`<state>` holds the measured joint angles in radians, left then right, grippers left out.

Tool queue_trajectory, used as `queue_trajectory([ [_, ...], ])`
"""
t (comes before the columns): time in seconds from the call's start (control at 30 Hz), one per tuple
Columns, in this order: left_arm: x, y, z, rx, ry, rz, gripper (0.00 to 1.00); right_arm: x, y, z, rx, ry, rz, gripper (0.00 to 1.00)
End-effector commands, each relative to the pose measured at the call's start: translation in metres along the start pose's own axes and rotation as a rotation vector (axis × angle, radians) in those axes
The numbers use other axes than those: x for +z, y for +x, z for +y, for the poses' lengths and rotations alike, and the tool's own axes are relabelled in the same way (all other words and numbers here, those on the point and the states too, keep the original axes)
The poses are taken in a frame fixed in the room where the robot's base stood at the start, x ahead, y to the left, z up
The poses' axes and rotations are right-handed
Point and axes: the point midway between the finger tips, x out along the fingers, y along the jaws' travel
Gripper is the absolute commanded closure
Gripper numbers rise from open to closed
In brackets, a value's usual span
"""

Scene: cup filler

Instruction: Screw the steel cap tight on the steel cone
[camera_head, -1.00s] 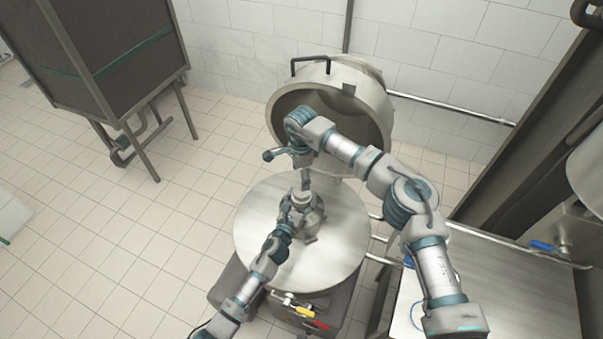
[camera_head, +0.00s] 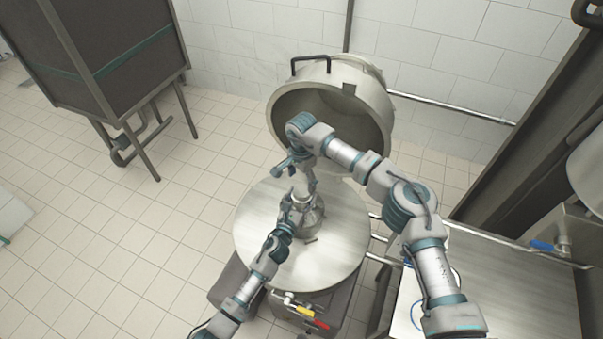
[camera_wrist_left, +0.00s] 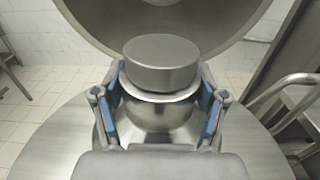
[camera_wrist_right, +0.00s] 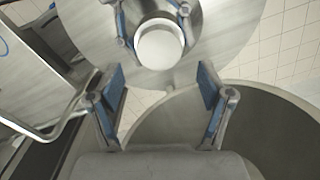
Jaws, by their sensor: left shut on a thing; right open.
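The steel cap (camera_wrist_left: 160,62) is a short round disc. It sits on top of the steel cone (camera_wrist_left: 160,118), which flares out below it in the left wrist view. My left gripper (camera_wrist_left: 160,95) is shut on the cone, one finger on each side below the cap. The cap also shows from above as a pale disc in the right wrist view (camera_wrist_right: 160,44). My right gripper (camera_wrist_right: 163,82) is open and empty, apart from the cap and above it. In the head view the cone (camera_head: 313,216) stands on the round table, partly hidden by my arms.
The round steel table (camera_head: 345,245) has bare room around the cone. A large open steel vessel (camera_head: 372,108) stands right behind my right gripper. A steel side table (camera_head: 510,295) with a rail is at the right. Valves with yellow and red handles (camera_head: 312,318) sit at the front.

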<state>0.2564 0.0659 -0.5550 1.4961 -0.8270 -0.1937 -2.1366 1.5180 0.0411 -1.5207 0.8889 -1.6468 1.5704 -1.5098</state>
Motion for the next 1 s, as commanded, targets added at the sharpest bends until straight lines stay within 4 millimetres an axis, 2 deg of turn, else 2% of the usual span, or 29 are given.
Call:
queue_trajectory([
  [0.1, 0.000, 0.000, 0.000, 0.000, 0.000, 0.000, 1.00, 0.000, 0.021, 0.001, 0.003, 0.000, -0.001, 0.21],
  [0.3, 0.000, 0.000, 0.000, 0.000, 0.000, 0.000, 1.00, 0.000, 0.045, 0.000, 0.001, 0.001, -0.001, 0.21],
  [0.47, 0.000, 0.000, 0.000, 0.000, 0.000, 0.000, 1.00, 0.000, 0.053, 0.000, 0.000, 0.001, 0.000, 0.21],
  [0.73, 0.000, 0.000, 0.000, 0.000, 0.000, 0.000, 1.00, 0.000, 0.054, 0.000, 0.000, 0.001, 0.001, 0.21],
  [0.9, 0.000, 0.000, 0.000, 0.000, 0.000, 0.000, 1.00, 0.000, 0.054, 0.000, 0.000, 0.001, 0.000, 0.63],
  [1.0, 0.000, 0.000, 0.000, 0.000, 0.000, 0.000, 1.00, 0.000, 0.054, 0.000, -0.001, 0.001, 0.001, 0.83],
])
